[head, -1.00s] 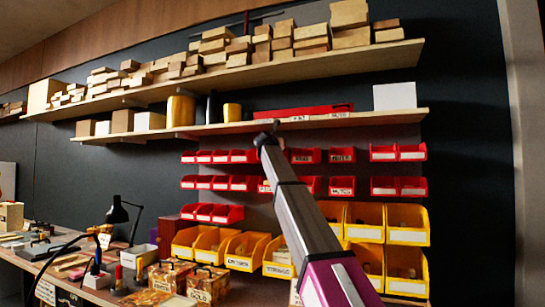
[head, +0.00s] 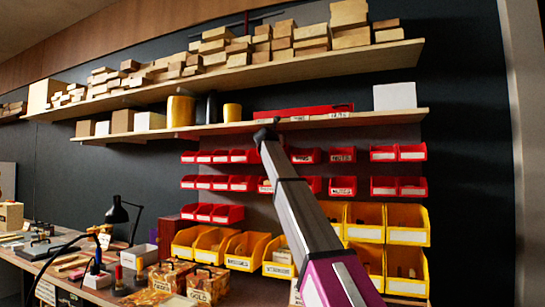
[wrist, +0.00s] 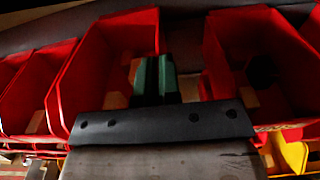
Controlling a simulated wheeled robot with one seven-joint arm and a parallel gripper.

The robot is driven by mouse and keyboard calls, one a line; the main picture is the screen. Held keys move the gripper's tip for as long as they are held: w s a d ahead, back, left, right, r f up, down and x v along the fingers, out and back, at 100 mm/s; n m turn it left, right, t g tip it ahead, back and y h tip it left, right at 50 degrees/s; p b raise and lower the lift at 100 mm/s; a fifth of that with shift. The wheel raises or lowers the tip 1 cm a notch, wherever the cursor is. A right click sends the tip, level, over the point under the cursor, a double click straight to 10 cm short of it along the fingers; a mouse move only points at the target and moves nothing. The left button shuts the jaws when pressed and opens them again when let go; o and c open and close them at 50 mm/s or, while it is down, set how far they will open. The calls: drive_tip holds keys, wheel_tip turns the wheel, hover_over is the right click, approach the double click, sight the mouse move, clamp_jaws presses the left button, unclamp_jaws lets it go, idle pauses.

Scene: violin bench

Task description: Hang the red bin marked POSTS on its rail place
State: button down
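Red bins hang in rows on the back wall in the head view. Their labels are too blurred to read, so I cannot tell which one is marked POSTS. My gripper (head: 268,128) is up at the front edge of the lower shelf, small and dark there, above the top row of red bins. In the wrist view my gripper (wrist: 154,78) shows dark fingers with green pads. They are between a red bin (wrist: 82,75) on the left and another red bin (wrist: 222,65) on the right. Whether the fingers touch or pinch a bin wall is unclear.
The lower shelf (head: 390,118) runs just above the top red row and holds a long red object (head: 300,110) and a white box (head: 394,96). Yellow bins (head: 408,226) hang below the red ones. My arm hides part of the red rows. The bench with a lamp (head: 118,214) stands lower left.

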drive_tip(key=shift+r, duration=0.1)
drive_tip(key=v, duration=1.5)
drive_tip(key=shift+f, duration=0.35)
idle(1.8)
idle(0.5)
